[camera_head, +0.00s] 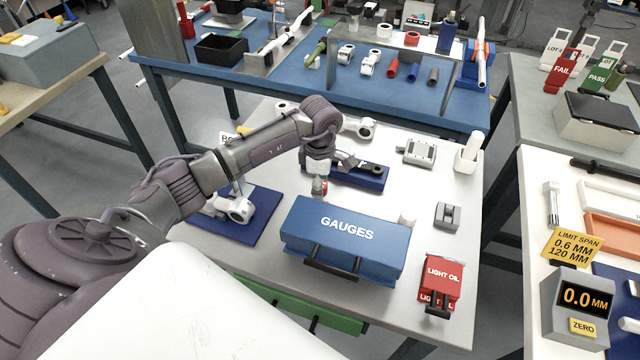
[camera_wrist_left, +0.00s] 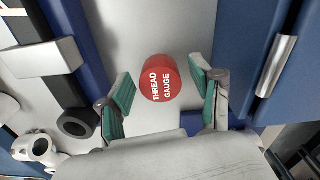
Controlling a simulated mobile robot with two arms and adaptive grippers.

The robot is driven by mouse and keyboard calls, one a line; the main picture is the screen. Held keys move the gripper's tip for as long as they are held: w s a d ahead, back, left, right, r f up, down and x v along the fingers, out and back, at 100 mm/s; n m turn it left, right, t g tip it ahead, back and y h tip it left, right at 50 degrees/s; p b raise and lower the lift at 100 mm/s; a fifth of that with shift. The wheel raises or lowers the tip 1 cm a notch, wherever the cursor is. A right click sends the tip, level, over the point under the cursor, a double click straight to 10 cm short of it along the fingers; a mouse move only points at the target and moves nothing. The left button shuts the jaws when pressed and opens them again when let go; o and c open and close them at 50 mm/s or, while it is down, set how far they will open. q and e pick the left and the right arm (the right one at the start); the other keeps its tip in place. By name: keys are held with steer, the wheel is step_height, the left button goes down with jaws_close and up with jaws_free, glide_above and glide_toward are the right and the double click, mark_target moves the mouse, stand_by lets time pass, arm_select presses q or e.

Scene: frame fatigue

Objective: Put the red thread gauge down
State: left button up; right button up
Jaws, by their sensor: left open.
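The red thread gauge (camera_wrist_left: 160,78) shows its round, labelled end in the left wrist view, over the pale tabletop. My left gripper (camera_wrist_left: 163,100) is open, with one teal-padded finger on each side of the gauge and a visible gap at each side. In the head view my left gripper (camera_head: 319,184) points down at the table (camera_head: 395,190), between the blue tray and the GAUGES box. A bit of red at its fingers is the gauge, mostly hidden there. My right gripper is in neither view.
The blue GAUGES box (camera_head: 345,240) stands close in front of the gripper. A blue tray (camera_head: 345,175) with a dark-handled tool lies just behind. A blue mat (camera_head: 225,225) with a metal part is left. A red LIGHT OIL can (camera_head: 441,278) stands front right.

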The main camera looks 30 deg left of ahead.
arm_select(q)
steer(key=shift+r+b, duration=0.3)
steer(key=shift+r, duration=0.25)
step_height(320, 180, up, 11)
steer(key=b, duration=0.2)
